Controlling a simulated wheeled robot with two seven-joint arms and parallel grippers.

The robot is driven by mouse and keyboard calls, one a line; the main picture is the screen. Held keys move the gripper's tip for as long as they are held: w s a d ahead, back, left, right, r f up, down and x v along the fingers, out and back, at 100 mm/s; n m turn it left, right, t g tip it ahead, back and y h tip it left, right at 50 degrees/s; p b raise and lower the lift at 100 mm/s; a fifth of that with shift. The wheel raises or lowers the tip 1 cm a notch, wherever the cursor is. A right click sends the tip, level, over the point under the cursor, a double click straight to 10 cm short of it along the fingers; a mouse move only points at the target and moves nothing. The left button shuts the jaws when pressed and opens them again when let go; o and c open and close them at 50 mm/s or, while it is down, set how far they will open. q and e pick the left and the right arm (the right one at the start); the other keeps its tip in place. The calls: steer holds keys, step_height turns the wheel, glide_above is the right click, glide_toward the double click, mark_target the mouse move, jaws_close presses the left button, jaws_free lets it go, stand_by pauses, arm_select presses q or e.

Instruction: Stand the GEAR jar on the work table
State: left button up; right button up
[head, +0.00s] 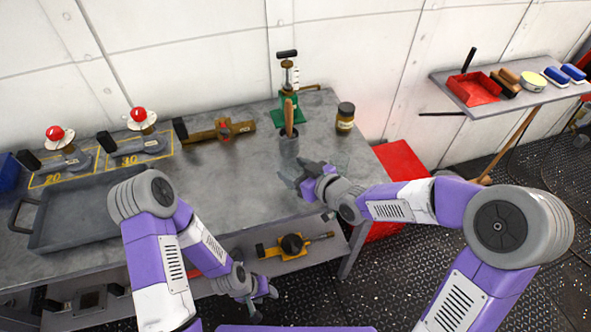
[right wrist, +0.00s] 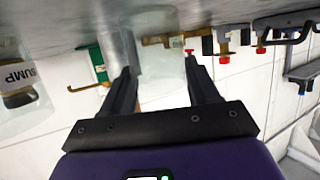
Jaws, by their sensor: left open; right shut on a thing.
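My right gripper (head: 292,177) is over the front right of the work table (head: 235,180), low near its top. In the right wrist view my right gripper (right wrist: 158,82) is shut on a clear, glass-like thing (right wrist: 160,62), probably a jar. No label on it can be read, and I cannot tell whether it touches the table. A jar with a dark lid and amber contents (head: 345,119) stands upright at the table's back right; the right wrist view shows a jar labelled SUMP (right wrist: 18,80). My left gripper (head: 258,291) is open and empty, low before the table's lower shelf.
A brass valve (head: 222,130), two red-knobbed fittings (head: 142,115) and a grey tray (head: 82,212) fill the left.

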steer(key=o, duration=0.6)
steer(key=shift+f, duration=0.2)
steer(key=o, duration=0.5)
steer(key=shift+r, duration=0.2)
steer(key=shift+d+r+p, duration=0.15)
steer(key=shift+r+p, duration=0.05)
steer(key=shift+p, duration=0.1)
steer(key=p+v, duration=0.3)
steer(key=v, duration=0.8)
steer(key=shift+s+d, duration=0.2)
steer(key=shift+s, duration=0.2)
